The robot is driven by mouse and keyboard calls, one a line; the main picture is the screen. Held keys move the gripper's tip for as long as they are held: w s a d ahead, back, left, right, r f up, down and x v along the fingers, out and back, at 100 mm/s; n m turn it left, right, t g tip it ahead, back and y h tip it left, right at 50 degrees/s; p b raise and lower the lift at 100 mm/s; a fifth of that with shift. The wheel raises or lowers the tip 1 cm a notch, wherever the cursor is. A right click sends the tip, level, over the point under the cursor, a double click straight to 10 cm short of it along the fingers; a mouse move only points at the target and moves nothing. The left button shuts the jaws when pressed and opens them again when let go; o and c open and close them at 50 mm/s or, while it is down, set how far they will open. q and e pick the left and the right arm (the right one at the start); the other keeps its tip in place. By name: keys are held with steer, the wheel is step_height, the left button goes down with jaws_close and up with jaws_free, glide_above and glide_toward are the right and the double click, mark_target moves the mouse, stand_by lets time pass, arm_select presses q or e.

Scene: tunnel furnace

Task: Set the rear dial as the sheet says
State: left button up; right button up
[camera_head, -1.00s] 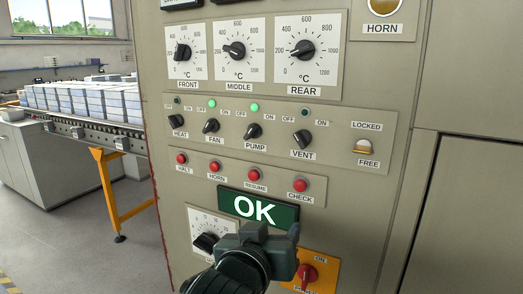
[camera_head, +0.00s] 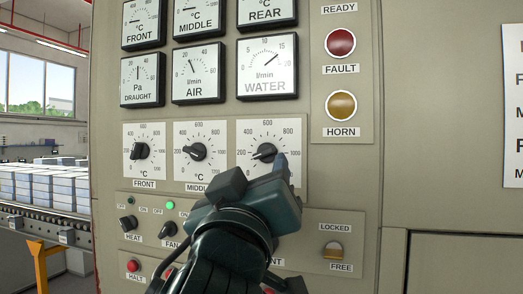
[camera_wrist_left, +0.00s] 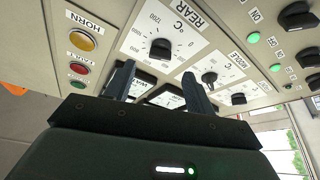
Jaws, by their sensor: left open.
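The rear dial (camera_head: 264,152) is a black knob on a white scale plate, right of the middle and front dials. Its pointer end seems to face left, near 200. My left gripper (camera_head: 258,180) is just below it in the head view and covers the lower part of the plate and its label. In the left wrist view the rear dial (camera_wrist_left: 160,49) lies beyond the two spread fingers of my left gripper (camera_wrist_left: 158,85), which hold nothing. A sheet (camera_head: 514,120) shows only its left strip at the right edge, so its text cannot be read. My right gripper is not in view.
The middle dial (camera_head: 197,152) and front dial (camera_head: 140,151) stand close on the left. Gauges such as the water gauge (camera_head: 267,66) sit above. The fault lamp (camera_head: 340,43), horn lamp (camera_head: 341,106) and locked/free switch (camera_head: 333,249) are to the right.

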mark_target(263, 156)
arm_select(q)
steer(key=p+x, duration=0.1)
steer(key=x, duration=0.4)
steer(key=shift+w+r, duration=0.15)
steer(key=shift+w, duration=0.15)
steer(key=shift+w+d, duration=0.1)
steer(key=shift+w, duration=0.25)
steer(key=c, duration=1)
